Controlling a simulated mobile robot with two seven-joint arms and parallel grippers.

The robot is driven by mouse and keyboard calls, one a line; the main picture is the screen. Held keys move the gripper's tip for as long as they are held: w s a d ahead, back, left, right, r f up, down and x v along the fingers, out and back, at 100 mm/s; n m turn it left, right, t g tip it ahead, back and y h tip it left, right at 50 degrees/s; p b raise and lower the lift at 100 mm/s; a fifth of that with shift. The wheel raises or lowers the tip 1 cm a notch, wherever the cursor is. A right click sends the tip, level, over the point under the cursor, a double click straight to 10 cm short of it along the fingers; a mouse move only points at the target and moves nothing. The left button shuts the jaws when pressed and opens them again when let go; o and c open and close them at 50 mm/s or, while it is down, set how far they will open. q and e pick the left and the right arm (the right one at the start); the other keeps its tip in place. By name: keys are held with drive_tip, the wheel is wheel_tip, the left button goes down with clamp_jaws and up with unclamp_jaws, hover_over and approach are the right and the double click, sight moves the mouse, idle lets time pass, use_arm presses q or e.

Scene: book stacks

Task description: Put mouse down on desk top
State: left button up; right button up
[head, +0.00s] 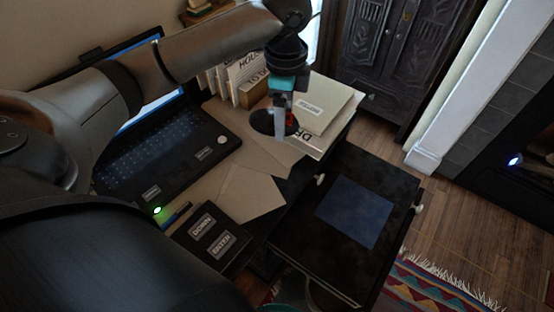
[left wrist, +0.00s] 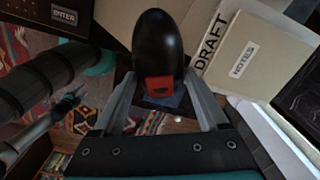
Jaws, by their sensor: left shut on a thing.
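My left gripper (head: 280,130) is shut on a black, rounded mouse (head: 262,122) with a red part. The mouse also shows in the left wrist view (left wrist: 158,42), between the two grey fingers. In the head view it is over the papers near the books on the desk top (head: 207,186); I cannot tell whether it touches them. Part of what looks like my right gripper (left wrist: 70,100) shows at the left of the wrist view; its jaws are unclear.
An open laptop (head: 165,140) fills the desk's left. Upright books (head: 245,75), a folder (head: 322,100), loose papers (head: 252,190) and a dark labelled box (head: 212,238) crowd the rest. A lower black surface with a blue panel (head: 355,211) stands beside the desk, mostly clear.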

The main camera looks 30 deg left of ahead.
use_arm(q)
drive_tip(key=b, duration=0.4)
hover_over(282, 176)
wheel_tip(282, 176, down, 15)
drive_tip(key=shift+f, duration=0.1)
wheel_tip(282, 176, down, 4)
drive_tip(key=shift+r+b, duration=0.25)
drive_tip(key=shift+b, duration=0.4)
drive_tip(key=shift+f, duration=0.3)
drive_tip(key=shift+r, duration=0.1)
use_arm(e)
wheel_tip(282, 176, down, 5)
drive_tip(key=w, duration=0.2)
drive_tip(key=shift+w+d+f+t, duration=0.2)
drive_tip(key=shift+w+d+t, duration=0.1)
drive_tip(key=shift+d, duration=0.05)
use_arm(q)
drive_tip(key=o, duration=1.1)
drive_tip(key=shift+c, duration=0.2)
drive_tip(key=shift+o, duration=1.3)
use_arm(e)
drive_tip(key=shift+a, duration=0.3)
